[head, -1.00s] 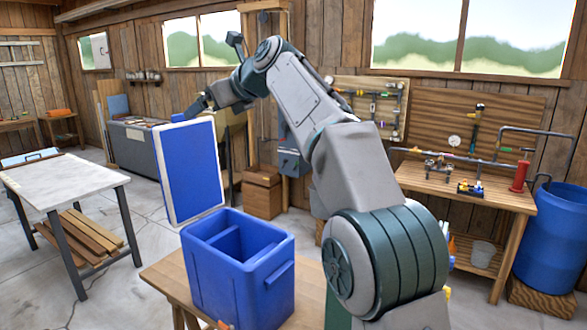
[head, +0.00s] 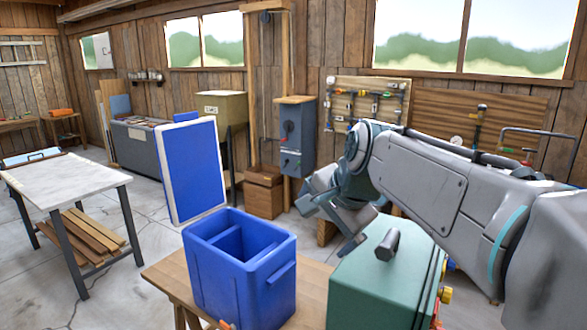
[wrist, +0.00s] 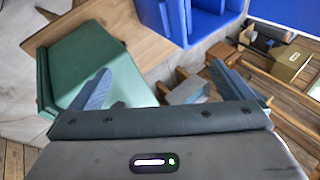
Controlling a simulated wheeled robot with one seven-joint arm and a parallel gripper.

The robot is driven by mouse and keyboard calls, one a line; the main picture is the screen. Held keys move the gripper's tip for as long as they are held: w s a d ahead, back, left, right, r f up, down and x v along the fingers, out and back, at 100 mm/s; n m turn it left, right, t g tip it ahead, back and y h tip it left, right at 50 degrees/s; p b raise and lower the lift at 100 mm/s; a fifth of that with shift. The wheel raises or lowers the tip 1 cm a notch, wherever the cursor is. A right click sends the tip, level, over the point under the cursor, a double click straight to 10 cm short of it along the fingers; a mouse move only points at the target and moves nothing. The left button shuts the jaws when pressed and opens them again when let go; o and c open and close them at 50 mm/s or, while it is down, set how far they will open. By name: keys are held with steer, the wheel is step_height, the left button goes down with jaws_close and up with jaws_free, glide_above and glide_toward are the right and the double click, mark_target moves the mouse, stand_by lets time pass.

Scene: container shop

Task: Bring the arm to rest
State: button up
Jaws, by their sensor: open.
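My gripper (head: 325,228) hangs to the right of the blue bin and above the back of the green case (head: 375,285). It points downward, apart from both as far as I can tell. In the wrist view my gripper (wrist: 160,72) shows two blue-grey fingers spread wide with nothing between them.
The open blue bin (head: 235,292) with an inner divider stands on the wooden table (head: 160,272). A white-edged blue panel (head: 190,172) stands upright behind it. A white-topped table (head: 65,182) is at left. A grey electrical box (head: 293,140) hangs behind.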

steer(key=s+d+f+n+g+h, duration=0.1)
steer(key=s+d+f+n, duration=0.3)
steer(key=s+f, duration=0.4)
steer(key=s+d+f+n+g+h, duration=0.1)
steer(key=s+d+f+n+h, duration=0.1)
steer(key=s+d+f+n, duration=0.3)
steer(key=s+f, duration=0.3)
steer(key=s, duration=0.2)
steer(key=shift+d+f+n+g, duration=0.15)
steer(key=shift+f+n+g, duration=0.1)
steer(key=shift+n+g, duration=0.05)
steer(key=shift+s, duration=0.1)
